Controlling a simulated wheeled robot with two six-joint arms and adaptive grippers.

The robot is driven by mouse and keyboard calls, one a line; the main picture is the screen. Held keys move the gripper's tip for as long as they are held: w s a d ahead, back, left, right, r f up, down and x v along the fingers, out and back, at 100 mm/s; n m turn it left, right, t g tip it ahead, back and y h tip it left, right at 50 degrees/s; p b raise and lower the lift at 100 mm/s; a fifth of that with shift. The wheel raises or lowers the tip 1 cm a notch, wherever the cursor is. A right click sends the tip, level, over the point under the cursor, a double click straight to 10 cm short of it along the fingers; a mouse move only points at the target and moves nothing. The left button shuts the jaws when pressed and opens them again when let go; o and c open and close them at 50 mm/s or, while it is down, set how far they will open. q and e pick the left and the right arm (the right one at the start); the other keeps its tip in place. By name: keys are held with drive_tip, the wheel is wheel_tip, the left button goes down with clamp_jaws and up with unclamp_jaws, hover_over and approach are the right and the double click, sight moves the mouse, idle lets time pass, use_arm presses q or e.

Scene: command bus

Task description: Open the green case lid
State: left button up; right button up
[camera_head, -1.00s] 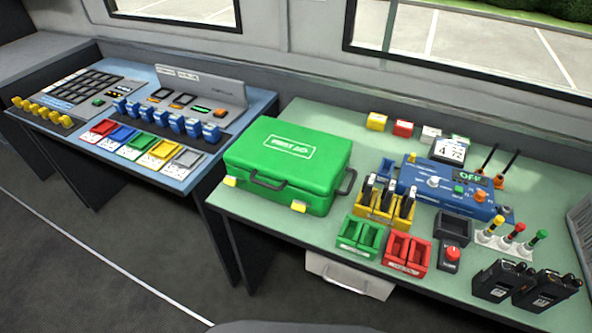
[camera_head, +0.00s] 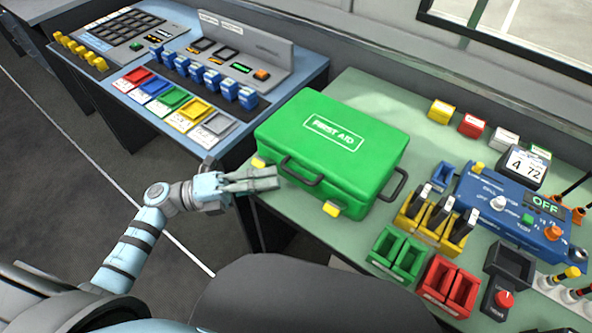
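The green first aid case (camera_head: 335,150) lies shut on the green table, its lid down, with a white FIRST AID label on top. It has a dark front handle (camera_head: 300,172), another dark handle at its right end, and two yellow latches, left (camera_head: 259,163) and right (camera_head: 331,209). My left gripper (camera_head: 278,179) is in front of the case's left front corner, just below the left latch, pointing right. Its fingers look close together, but whether they are shut is unclear. I cannot tell whether it touches the case. My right gripper is not in view.
Right of the case stand a yellow holder (camera_head: 432,228) with dark devices, green bins (camera_head: 398,252), red bins (camera_head: 447,285) and a blue unit (camera_head: 507,217) reading OFF. A separate blue control desk (camera_head: 292,85) is at the left.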

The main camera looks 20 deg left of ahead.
sight(297, 174)
use_arm(q)
drive_tip(key=shift+w+p+x, duration=0.2)
drive_tip(key=shift+p+x, duration=0.1)
drive_tip(key=shift+x, duration=2.95)
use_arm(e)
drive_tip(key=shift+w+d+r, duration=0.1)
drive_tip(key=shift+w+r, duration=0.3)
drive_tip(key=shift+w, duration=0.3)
use_arm(q)
drive_tip(key=shift+a+f, duration=0.1)
clamp_jaws()
